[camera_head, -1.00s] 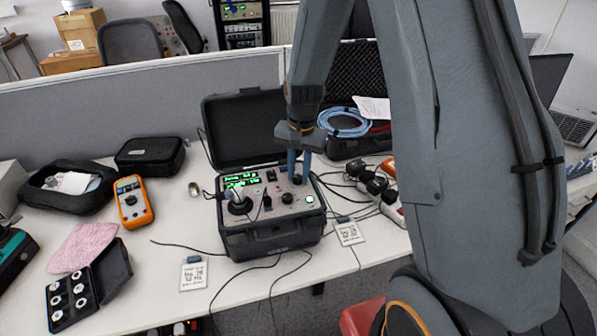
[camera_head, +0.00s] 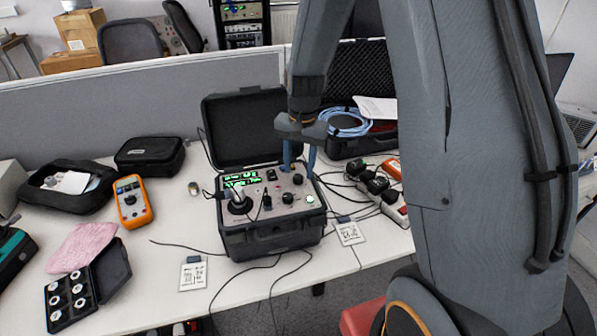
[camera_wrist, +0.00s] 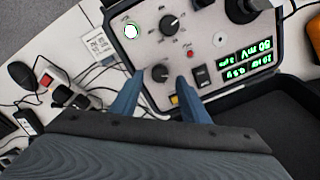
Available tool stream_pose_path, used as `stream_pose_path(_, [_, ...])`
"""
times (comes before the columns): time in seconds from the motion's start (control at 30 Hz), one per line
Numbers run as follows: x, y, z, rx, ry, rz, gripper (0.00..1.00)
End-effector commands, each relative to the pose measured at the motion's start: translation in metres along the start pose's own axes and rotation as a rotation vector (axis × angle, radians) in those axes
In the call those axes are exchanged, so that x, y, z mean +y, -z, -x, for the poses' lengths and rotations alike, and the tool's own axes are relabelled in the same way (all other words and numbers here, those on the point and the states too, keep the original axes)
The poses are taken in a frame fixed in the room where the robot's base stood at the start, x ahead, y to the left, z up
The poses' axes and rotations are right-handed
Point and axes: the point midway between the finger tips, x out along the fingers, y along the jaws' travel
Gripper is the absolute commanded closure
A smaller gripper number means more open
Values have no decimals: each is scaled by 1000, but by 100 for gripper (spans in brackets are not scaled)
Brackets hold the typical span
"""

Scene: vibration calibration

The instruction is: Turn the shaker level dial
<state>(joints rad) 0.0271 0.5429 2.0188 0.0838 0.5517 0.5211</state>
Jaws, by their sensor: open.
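The shaker unit is an open black case (camera_head: 270,240) on the white table, with a light control panel and green displays. A black dial (camera_head: 297,179) on the panel's far right also shows in the wrist view (camera_wrist: 160,73). A second black dial (camera_head: 288,198) is nearer the front, also in the wrist view (camera_wrist: 169,24). I cannot read which is labelled level. My gripper (camera_head: 298,169) points down over the far-right dial. Its two blue fingers are spread and empty; in the wrist view (camera_wrist: 157,84) their tips flank that dial without visibly touching it.
The raised case lid (camera_head: 245,125) stands behind the panel, close to my gripper. Power plugs (camera_head: 375,185) and cables lie to the right. An orange multimeter (camera_head: 132,201) lies left.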

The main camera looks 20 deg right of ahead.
Motion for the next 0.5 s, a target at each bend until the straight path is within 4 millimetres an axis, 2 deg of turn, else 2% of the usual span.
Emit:
stream_pose_path(0.3, [-1,1,45,4,2,0,59])
stream_pose_path(0.5, [0,0,58,2,0,0,59])
